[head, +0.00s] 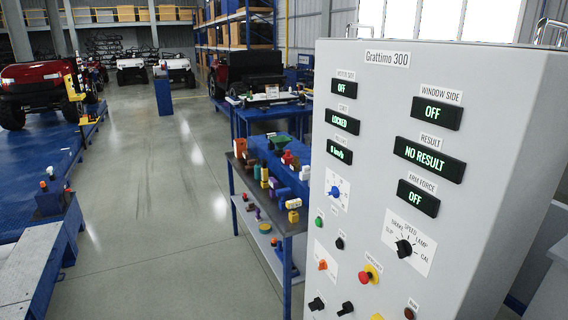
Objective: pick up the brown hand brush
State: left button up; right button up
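A dark two-level table (284,224) stands left of the grey cabinet, with several small coloured objects on its top and lower shelf. A brown object (240,147) sits at the far left end of its top. It is too small to tell whether this is the brown hand brush, and I cannot make out the brush for certain elsewhere. The cabinet hides the table's right side. Neither of my grippers shows in the head view.
The large grey Grattimo 300 cabinet (385,90) with knobs and green displays fills the right side. A blue platform (28,262) runs along the left. Another blue table (268,112) stands behind. The grey floor (160,230) between is clear.

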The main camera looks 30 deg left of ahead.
aim_at(250, 168)
jog(key=u, duration=2.65)
jog(key=z, duration=1.55)
jog(key=i+j+u, duration=0.35)
jog(key=i, duration=0.65)
jog(key=i+u, duration=0.35)
jog(key=i, duration=0.7)
